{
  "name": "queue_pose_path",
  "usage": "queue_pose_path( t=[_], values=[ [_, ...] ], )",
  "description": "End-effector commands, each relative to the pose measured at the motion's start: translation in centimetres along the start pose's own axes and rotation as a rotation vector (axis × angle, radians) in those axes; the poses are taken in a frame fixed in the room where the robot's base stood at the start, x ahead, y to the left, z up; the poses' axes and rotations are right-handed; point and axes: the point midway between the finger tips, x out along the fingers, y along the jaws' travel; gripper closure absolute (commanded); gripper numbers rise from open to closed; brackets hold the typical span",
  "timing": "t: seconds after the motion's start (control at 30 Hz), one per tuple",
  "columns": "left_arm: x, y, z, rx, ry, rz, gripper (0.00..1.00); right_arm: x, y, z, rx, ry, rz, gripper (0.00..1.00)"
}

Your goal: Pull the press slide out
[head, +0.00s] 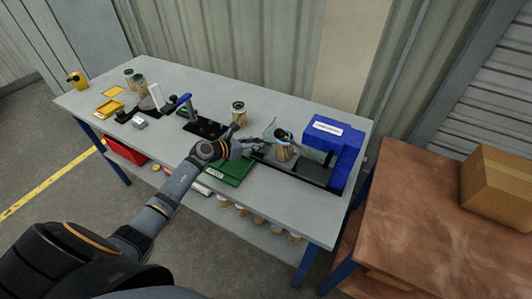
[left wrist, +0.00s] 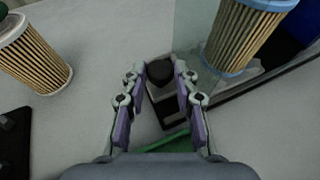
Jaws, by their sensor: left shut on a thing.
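The press (head: 335,150) is a blue housing with a dark base at the right end of the bench. A pleated cartridge (head: 283,152) stands by it; its blue-rimmed end shows at the upper right of the left wrist view (left wrist: 240,40). My left gripper (head: 238,147) is at the left end of the press rail. In the left wrist view its fingers (left wrist: 168,75) are closed around the black knob (left wrist: 160,72) of the press slide (left wrist: 180,98). Most of the slide is hidden in the head view. My right gripper is not in view.
A green tray (head: 232,174) lies at the bench's front edge, below my left gripper. Another cartridge (head: 239,114) stands behind the gripper. A blue-handled fixture (head: 184,104) and yellow trays (head: 109,108) stand farther left. A cardboard box (head: 498,180) sits on the brown table.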

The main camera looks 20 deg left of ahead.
Motion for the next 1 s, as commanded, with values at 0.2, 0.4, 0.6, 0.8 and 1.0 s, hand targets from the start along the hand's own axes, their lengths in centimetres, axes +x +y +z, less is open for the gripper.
queue_pose_path(
  t=[0.2,0.4,0.6,0.8,1.0],
  values=[
    [-0.18,0.43,-0.10,0.003,0.005,0.007,1.00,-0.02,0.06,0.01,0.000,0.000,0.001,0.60],
    [-0.17,0.44,-0.07,0.004,0.004,0.008,0.63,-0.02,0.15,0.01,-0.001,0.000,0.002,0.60],
    [-0.15,0.38,-0.06,0.003,0.003,0.007,0.63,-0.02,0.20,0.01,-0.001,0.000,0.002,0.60],
    [-0.13,0.33,-0.04,0.002,0.003,0.006,0.63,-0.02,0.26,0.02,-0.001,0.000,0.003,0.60],
    [-0.63,0.35,-0.09,0.004,0.004,0.006,0.63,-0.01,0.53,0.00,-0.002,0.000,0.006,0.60]
  ],
)
